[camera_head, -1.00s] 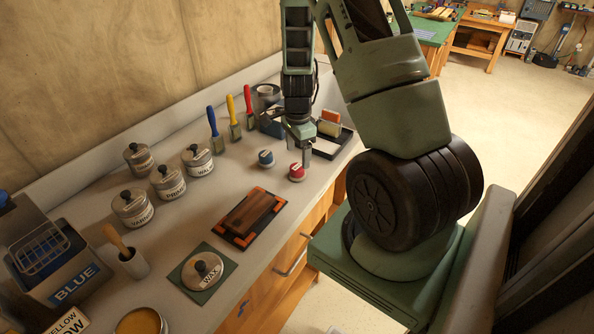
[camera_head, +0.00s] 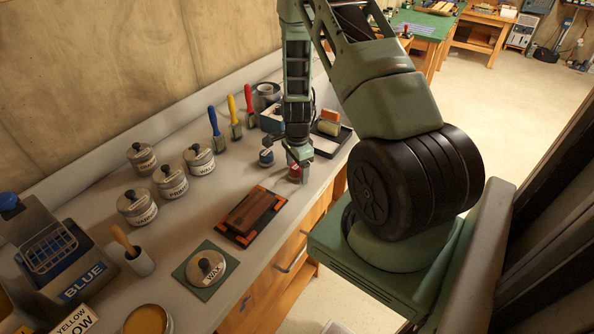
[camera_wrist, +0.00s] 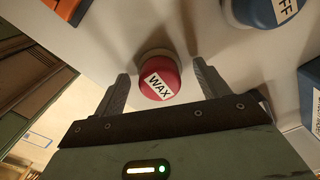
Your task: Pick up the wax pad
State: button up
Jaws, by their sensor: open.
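The wax pad (camera_head: 294,175) is a small round red pad on the worktop near its front edge, partly hidden by my gripper in the head view. In the wrist view the red wax pad (camera_wrist: 158,80) shows its white WAX label. My gripper (camera_head: 296,163) points down over the pad. In the wrist view my gripper (camera_wrist: 164,72) is open, one finger on each side of the pad, with gaps on both sides and no visible contact.
A blue pad (camera_head: 266,158) sits just left of the red one. A black tray (camera_head: 332,140) stands behind to the right. A wooden block on a dark board (camera_head: 262,227) and a WAX-labelled disc (camera_head: 205,268) lie nearer. Labelled cans (camera_head: 170,180) line the wall side.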

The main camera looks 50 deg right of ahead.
jog(key=c, duration=1)
jog(key=shift+c, duration=0.2)
jog(key=shift+r, duration=0.2)
notch_tip(320, 180, up, 10)
jog(key=shift+f+b, duration=0.15)
jog(key=shift+b, duration=1)
jog(key=o, duration=0.3)
jog(key=c, duration=0.4)
